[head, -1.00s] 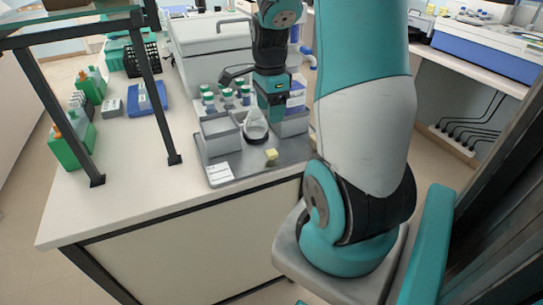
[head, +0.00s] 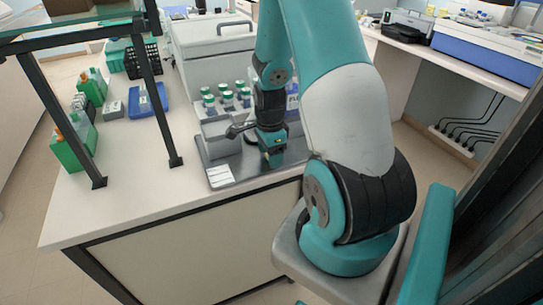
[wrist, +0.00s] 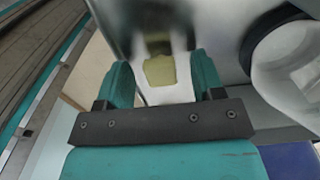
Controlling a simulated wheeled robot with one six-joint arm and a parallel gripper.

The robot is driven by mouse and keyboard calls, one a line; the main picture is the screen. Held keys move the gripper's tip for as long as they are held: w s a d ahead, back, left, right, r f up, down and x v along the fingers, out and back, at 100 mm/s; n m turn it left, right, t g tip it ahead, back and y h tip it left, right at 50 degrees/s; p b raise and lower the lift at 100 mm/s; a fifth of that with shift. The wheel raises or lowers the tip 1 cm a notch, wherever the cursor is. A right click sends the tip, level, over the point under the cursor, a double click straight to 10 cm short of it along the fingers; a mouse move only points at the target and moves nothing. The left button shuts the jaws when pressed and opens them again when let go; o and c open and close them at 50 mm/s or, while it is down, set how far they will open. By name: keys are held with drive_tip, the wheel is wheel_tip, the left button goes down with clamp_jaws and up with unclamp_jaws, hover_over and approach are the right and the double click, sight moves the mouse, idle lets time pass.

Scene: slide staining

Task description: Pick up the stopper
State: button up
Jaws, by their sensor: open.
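The stopper, a small pale yellow block (wrist: 159,71), shows in the wrist view between the two teal fingers of my gripper (wrist: 163,76). The fingers are apart, with a gap to the stopper on both sides. In the head view my gripper (head: 272,160) is low over the front part of the grey tray (head: 240,176). It hides most or all of the stopper there. I cannot tell exactly how high the fingertips are above the tray.
A clear flask with a dark ring (wrist: 285,62) stands close on the right in the wrist view. Several green-capped bottles (head: 227,97) stand in a holder behind my gripper. A white label (head: 220,175) lies at the tray's left front.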

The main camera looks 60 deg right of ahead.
drive_tip(key=shift+c, duration=0.3)
drive_tip(key=c, duration=0.9)
drive_tip(key=shift+c, duration=0.2)
drive_tip(key=shift+r, duration=0.1)
